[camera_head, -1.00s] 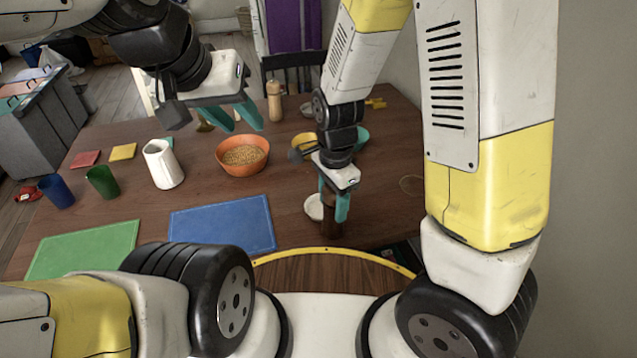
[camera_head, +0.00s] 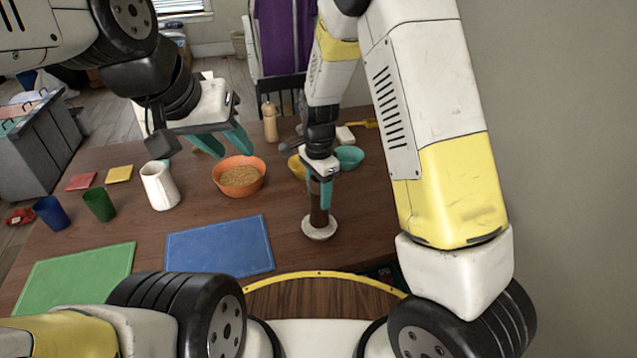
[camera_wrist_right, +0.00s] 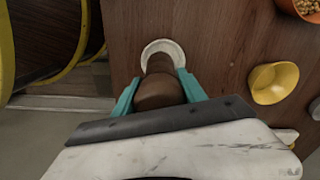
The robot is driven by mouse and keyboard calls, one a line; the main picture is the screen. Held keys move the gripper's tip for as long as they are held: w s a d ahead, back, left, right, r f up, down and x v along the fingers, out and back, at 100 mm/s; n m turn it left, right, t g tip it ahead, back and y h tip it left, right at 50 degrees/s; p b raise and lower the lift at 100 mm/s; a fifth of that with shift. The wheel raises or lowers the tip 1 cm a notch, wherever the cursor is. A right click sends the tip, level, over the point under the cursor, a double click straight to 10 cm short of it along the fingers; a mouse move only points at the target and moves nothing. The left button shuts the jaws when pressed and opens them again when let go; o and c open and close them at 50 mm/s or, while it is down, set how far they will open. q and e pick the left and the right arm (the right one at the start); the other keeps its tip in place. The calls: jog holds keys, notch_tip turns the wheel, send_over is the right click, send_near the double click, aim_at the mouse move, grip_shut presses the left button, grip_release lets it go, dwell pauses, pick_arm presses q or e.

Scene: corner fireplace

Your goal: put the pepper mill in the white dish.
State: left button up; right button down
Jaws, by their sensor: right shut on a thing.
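The dark brown pepper mill (camera_head: 318,213) is upright between the fingers of my right gripper (camera_head: 322,194), which is shut on it. Its lower end is over the middle of the small white dish (camera_head: 320,233) near the front right of the table. Whether its base touches the dish I cannot tell. In the right wrist view the mill (camera_wrist_right: 158,93) sits between the teal fingers, with the white dish (camera_wrist_right: 164,46) behind its far end and partly hidden by it. My left gripper (camera_head: 228,148) is open and empty, above the table near the orange bowl.
An orange bowl of grain (camera_head: 239,176), a white pitcher (camera_head: 160,188), and a yellow bowl (camera_head: 296,166) and teal bowl (camera_head: 349,157) stand further back. A light wooden mill (camera_head: 270,122) stands at the far edge. Blue (camera_head: 220,246) and green (camera_head: 75,278) mats lie left of the dish.

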jog(key=shift+w+f, duration=0.1)
jog(key=shift+w, duration=0.35)
jog(key=shift+s+f, duration=0.1)
jog(key=shift+f, duration=1.6)
jog(key=shift+f, duration=0.15)
jog(key=c, duration=0.6)
grip_release()
jog(key=shift+c, duration=0.2)
